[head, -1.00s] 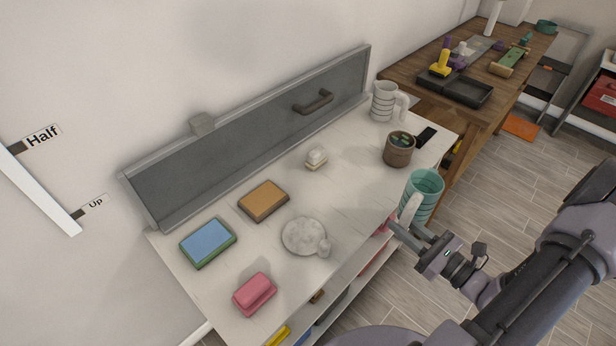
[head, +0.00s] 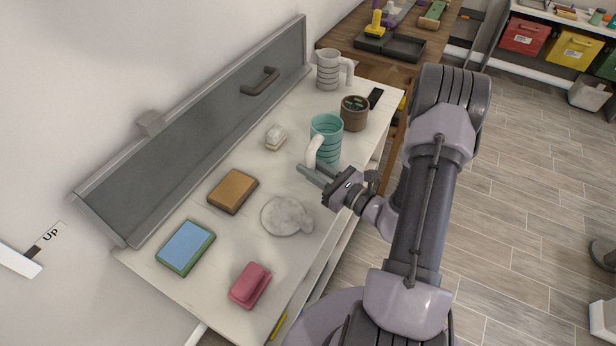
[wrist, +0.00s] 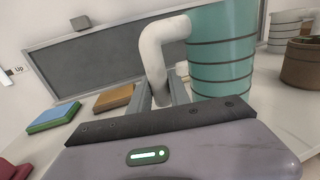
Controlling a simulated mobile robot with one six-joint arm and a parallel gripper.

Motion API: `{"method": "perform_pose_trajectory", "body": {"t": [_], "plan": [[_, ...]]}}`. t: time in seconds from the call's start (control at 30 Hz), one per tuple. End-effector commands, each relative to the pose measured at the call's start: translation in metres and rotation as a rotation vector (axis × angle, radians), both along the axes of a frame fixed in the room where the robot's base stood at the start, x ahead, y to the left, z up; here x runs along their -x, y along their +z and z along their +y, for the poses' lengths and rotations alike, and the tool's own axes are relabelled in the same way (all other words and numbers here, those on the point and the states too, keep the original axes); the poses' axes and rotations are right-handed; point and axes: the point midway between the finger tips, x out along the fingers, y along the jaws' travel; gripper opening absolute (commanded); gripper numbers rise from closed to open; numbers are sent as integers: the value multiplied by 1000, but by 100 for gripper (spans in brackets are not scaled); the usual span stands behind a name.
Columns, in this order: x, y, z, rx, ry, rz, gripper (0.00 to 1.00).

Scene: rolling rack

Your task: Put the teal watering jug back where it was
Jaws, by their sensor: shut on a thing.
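The teal watering jug (head: 327,136) is upright, with dark bands and a white handle. It is at the right part of the white rack top (head: 228,273); I cannot tell whether its base touches the surface. My gripper (head: 312,172) is shut on the jug's handle from the near left side. In the wrist view the white handle (wrist: 154,58) runs down between my fingers, and the teal body (wrist: 222,50) stands just right of them. The jug's lower part is partly hidden in both views.
A brown pot (head: 354,113) and a white banded jug (head: 328,70) stand behind the teal jug. A black phone-like item (head: 376,98) lies beside the pot. A white round dish (head: 285,216), brown block (head: 232,191), blue-green block (head: 186,247) and pink block (head: 250,286) lie leftward.

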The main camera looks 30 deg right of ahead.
Motion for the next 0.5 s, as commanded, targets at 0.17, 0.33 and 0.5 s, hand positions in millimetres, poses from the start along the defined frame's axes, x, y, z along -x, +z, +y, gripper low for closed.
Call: {"method": "perform_pose_trajectory", "body": {"t": [0.17, 0.33, 0.5], "plan": [[-7, -28, 4, -3, 0, 1, 0], [-7, -36, 4, 0, 0, -1, 0], [-7, -37, 4, 0, 1, -1, 0]]}}
